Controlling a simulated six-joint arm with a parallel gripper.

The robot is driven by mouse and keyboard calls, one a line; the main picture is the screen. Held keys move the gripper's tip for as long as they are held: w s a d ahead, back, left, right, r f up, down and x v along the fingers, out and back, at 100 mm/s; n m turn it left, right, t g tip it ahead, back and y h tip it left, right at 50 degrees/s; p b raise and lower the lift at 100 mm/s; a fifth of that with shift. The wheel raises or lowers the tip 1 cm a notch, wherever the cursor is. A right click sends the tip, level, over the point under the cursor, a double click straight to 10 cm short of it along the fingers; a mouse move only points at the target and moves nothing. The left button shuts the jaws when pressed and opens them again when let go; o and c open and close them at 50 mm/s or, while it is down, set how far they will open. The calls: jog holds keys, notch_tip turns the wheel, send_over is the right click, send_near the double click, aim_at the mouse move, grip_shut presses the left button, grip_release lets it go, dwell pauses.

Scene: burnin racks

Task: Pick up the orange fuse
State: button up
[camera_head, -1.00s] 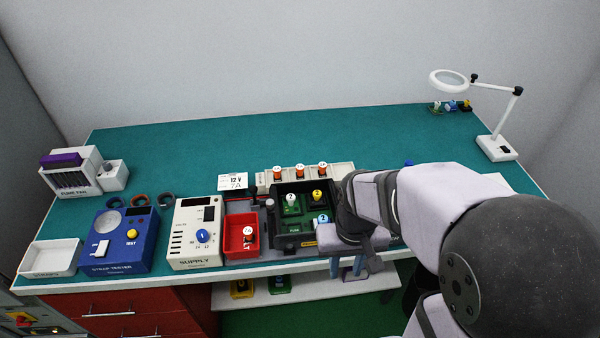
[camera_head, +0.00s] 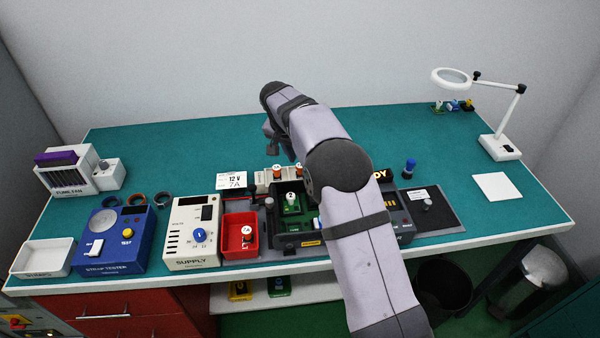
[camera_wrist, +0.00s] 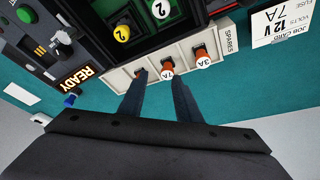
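Orange fuses stand in the white spares rack. In the wrist view, one marked 3A (camera_wrist: 203,57) is to the right, and one with a hard-to-read label (camera_wrist: 167,70) lies between my finger lines. Two show in the head view, one at the left (camera_head: 277,171) and one further right (camera_head: 299,168). Another orange fuse (camera_head: 247,234) is in the red tray. My gripper (camera_wrist: 159,80) is open and empty, with its fingers pointing at the rack; contact cannot be told.
The spares rack (camera_wrist: 229,37) adjoins a dark fixture (camera_head: 277,225) holding green and yellow parts. A job card (camera_head: 232,180) reads 12 V 7A. The red tray (camera_head: 228,250), supply box (camera_head: 182,240) and blue tester (camera_head: 132,258) stand left. The teal bench behind the rack is clear.

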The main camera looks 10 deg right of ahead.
jog(key=shift+w+a+f+m, duration=0.1)
jog(key=shift+w+a+m, duration=0.05)
jog(key=shift+w, duration=0.3)
jog(key=shift+w+a+f+m, duration=0.1)
jog(key=shift+w+a+m, duration=0.05)
jog(key=shift+w, duration=0.25)
jog(key=shift+p+x, duration=2.05)
jog(key=shift+x, duration=1.55)
jog(key=shift+w, duration=0.1)
grip_shut()
